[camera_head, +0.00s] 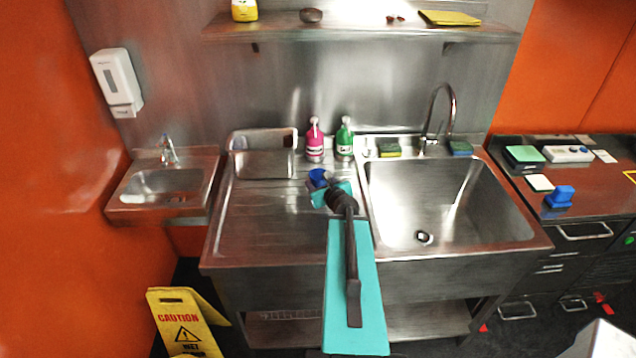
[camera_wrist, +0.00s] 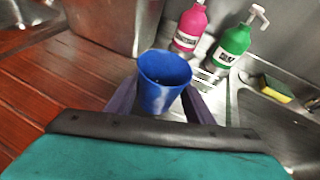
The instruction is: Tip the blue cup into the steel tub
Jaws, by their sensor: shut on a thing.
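The blue cup (camera_head: 317,178) is in my gripper (camera_head: 322,186), over the drainboard between the steel tub and the big sink basin. In the wrist view the blue cup (camera_wrist: 163,82) sits between the two dark fingers of my gripper (camera_wrist: 163,100), its open rim facing up toward the camera. What is inside the cup cannot be told. The steel tub (camera_head: 262,143) stands at the back left of the drainboard, behind and left of the cup. Its wall also shows at the upper left in the wrist view (camera_wrist: 112,24).
A pink bottle (camera_head: 315,143) and a green bottle (camera_head: 344,140) stand behind the cup, right of the tub. The sink basin (camera_head: 440,205) with its tall faucet (camera_head: 440,110) lies to the right. A shelf (camera_head: 360,31) runs above. The drainboard's left front (camera_head: 255,225) is clear.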

